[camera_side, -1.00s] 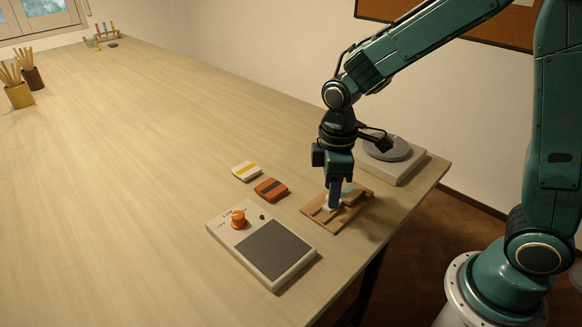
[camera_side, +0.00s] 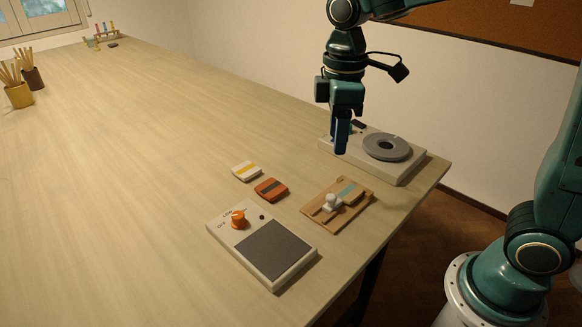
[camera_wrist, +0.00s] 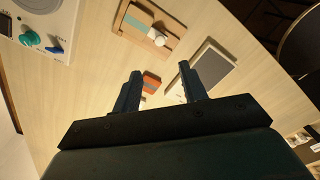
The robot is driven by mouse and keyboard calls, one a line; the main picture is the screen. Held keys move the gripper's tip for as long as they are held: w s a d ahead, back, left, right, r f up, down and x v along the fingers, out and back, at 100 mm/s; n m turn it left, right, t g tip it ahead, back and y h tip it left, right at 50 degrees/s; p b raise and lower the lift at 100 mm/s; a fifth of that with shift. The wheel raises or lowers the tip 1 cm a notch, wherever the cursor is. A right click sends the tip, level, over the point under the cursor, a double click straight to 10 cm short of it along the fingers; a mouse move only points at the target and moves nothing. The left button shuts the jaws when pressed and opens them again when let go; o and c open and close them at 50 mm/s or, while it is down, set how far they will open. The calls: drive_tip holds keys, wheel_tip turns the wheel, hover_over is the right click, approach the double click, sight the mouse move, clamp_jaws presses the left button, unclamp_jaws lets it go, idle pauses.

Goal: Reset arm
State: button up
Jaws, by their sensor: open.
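My gripper (camera_side: 341,138) hangs in the air over the table, above and behind the wooden slider board (camera_side: 325,212). Its fingers point down and hold nothing. In the wrist view the two fingers of my gripper (camera_wrist: 158,88) stand apart with clear space between them. The slider board has a white knob (camera_side: 332,201) and a pale blue strip (camera_side: 348,190). It also shows in the wrist view (camera_wrist: 172,20), beyond the fingers.
A pale device with a grey ring (camera_side: 387,147) stands at the table's right edge, close behind my gripper. A box with an orange knob (camera_side: 239,219) and a dark pad, an orange block (camera_side: 271,189) and a white-yellow block (camera_side: 246,171) lie in front. The left table is mostly clear.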

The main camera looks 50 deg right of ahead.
drive_tip(key=shift+s+r, duration=0.1)
drive_tip(key=shift+r, duration=0.1)
idle(0.3)
drive_tip(key=s+d+r+m+t, duration=0.1)
drive_tip(key=s+m, duration=0.3)
drive_tip(key=s, duration=0.4)
drive_tip(key=s+d+r+m+t, duration=0.1)
drive_tip(key=s+d+m+t, duration=0.3)
drive_tip(key=s, duration=0.4)
drive_tip(key=shift+d+m+t, duration=0.2)
drive_tip(key=shift+m+t, duration=0.1)
drive_tip(key=shift+m, duration=0.2)
idle(1.5)
